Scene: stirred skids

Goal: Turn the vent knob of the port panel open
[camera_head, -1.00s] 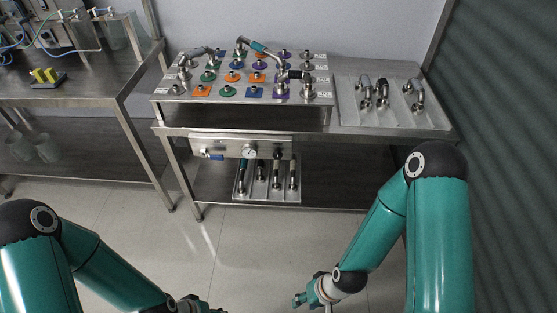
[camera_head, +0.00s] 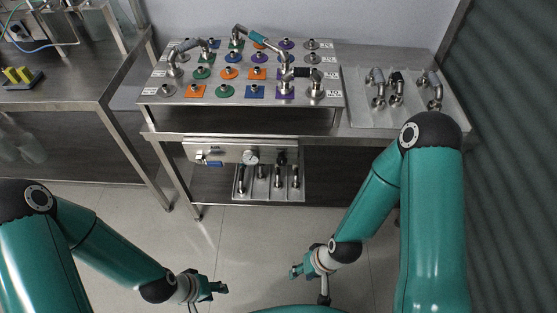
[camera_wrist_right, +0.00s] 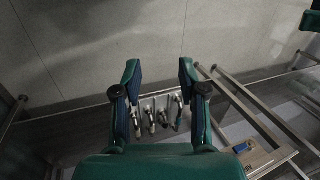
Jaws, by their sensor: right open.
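A steel panel (camera_head: 230,153) hangs under the front edge of the steel table. It carries a round white gauge (camera_head: 250,157), a dark knob (camera_head: 281,158) at its right and a small fitting (camera_head: 201,158) at its left above a blue label. I cannot read which part is the vent knob. In the right wrist view the panel's edge with the blue label (camera_wrist_right: 243,147) shows at the lower right. My right gripper (camera_head: 297,271) is open and empty, low in front of the table; its two fingers (camera_wrist_right: 158,72) stand apart. My left gripper (camera_head: 220,289) is low at the left, apart from everything; its jaws are unclear.
On the table a board (camera_head: 214,93) carries several coloured ports and jointed pipes. A tray of fittings (camera_head: 354,84) lies at its right. A lower tray (camera_head: 238,195) with several handles sits under the panel. Another table (camera_head: 70,80) stands left. Floor in front is clear.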

